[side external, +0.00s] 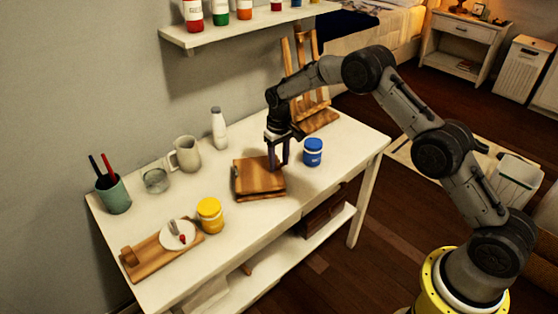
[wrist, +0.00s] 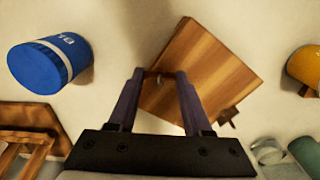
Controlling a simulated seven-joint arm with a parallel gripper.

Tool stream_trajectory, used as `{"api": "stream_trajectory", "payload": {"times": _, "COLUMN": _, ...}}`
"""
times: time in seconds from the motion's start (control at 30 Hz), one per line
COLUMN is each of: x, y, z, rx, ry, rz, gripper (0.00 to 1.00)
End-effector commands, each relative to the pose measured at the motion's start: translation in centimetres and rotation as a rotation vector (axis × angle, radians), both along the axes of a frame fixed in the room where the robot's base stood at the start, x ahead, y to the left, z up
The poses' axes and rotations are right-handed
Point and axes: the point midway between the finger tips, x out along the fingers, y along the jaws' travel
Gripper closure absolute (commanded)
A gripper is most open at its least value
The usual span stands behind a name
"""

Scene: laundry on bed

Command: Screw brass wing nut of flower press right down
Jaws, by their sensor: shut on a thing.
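The wooden flower press (side external: 257,182) lies flat on the white table. The wrist view shows its square board (wrist: 208,70) with grain stripes. My gripper (side external: 278,165) points down at the press's corner nearest the blue jar. In the wrist view my gripper's fingertips (wrist: 159,74) close on the brass wing nut (wrist: 158,75) at that corner; the nut is small and mostly hidden between them. Another small dark fitting (wrist: 227,116) shows at a different corner. How far down the gripped nut sits cannot be told.
A blue jar (side external: 313,151) stands close to the right of my gripper. A yellow jar (side external: 210,214), mug (side external: 187,154), white bottle (side external: 218,130), glass (side external: 155,181) and pen cup (side external: 114,195) stand to the left. A wooden easel (side external: 304,85) is behind. A shelf (side external: 240,31) overhangs the back.

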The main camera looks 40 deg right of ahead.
Motion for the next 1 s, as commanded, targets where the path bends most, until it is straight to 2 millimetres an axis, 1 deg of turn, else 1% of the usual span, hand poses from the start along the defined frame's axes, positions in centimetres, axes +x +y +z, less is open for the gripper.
{"api": "stream_trajectory", "payload": {"times": 0.23, "x": 0.02, "y": -0.01, "z": 0.04, "rx": 0.0, "ry": 0.0, "rz": -0.034, "gripper": 1.0}}
{"api": "stream_trajectory", "payload": {"times": 0.53, "x": 0.02, "y": 0.0, "z": 0.1, "rx": 0.0, "ry": -0.001, "rz": -0.319, "gripper": 1.0}}
{"api": "stream_trajectory", "payload": {"times": 0.7, "x": 0.02, "y": 0.0, "z": 0.08, "rx": 0.0, "ry": 0.0, "rz": -0.42, "gripper": 1.0}}
{"api": "stream_trajectory", "payload": {"times": 1.0, "x": 0.04, "y": 0.0, "z": 0.11, "rx": 0.0, "ry": -0.001, "rz": -0.438, "gripper": 1.0}}
